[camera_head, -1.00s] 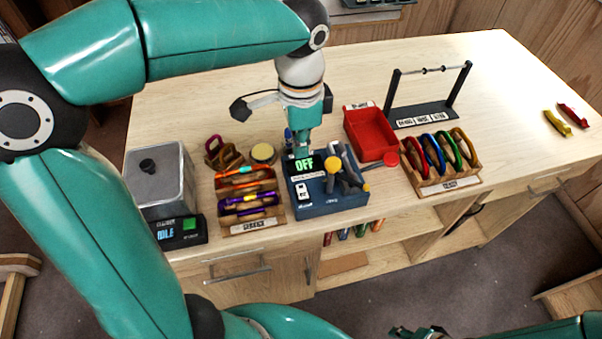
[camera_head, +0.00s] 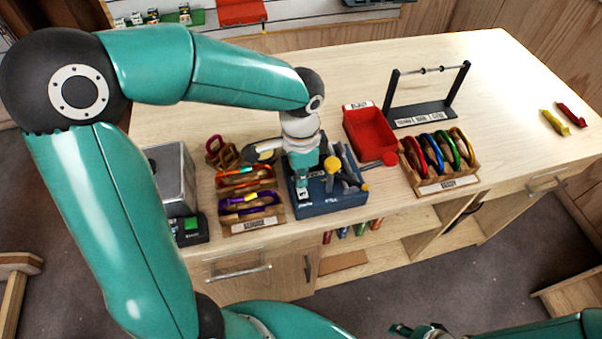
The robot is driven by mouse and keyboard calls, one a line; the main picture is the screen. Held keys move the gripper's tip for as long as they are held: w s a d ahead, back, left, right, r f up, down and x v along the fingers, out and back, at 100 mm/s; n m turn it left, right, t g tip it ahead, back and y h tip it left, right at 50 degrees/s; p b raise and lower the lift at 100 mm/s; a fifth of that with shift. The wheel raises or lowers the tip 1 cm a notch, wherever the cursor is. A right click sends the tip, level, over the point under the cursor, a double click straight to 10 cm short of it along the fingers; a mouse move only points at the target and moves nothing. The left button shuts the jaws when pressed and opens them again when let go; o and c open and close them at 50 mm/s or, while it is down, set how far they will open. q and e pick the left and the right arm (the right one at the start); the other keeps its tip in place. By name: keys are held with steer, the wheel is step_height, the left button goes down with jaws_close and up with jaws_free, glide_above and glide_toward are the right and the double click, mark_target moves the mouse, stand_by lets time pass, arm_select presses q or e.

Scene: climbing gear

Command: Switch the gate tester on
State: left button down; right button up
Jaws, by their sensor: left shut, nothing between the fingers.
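The gate tester is taken to be the blue box (camera_head: 335,207) at the table's front edge, with a small white label or switch part (camera_head: 303,194) on its front left. My left gripper (camera_head: 303,188) is shut and empty, pointing down over the left front of the box, at or just above that white part. Whether it touches is not clear. The gripper and wrist cover the box's display, so its reading is hidden. At the bottom edge, a small teal and dark end of my right arm (camera_head: 415,330) shows, cut off by the frame.
Left of the box stand a rack of colored carabiners (camera_head: 250,223) and a grey device (camera_head: 172,180). A red tray (camera_head: 368,132), a black stand (camera_head: 420,112) and another carabiner rack (camera_head: 448,187) are farther right. The table's right part is mostly clear.

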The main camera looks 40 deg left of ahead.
arm_select(q)
steer(key=shift+f+b, duration=0.35)
steer(key=shift+f, duration=0.05)
steer(key=shift+r, duration=0.15)
steer(key=shift+s+d+r, duration=0.35)
steer(key=shift+s+d, duration=0.1)
steer(key=shift+d, duration=0.05)
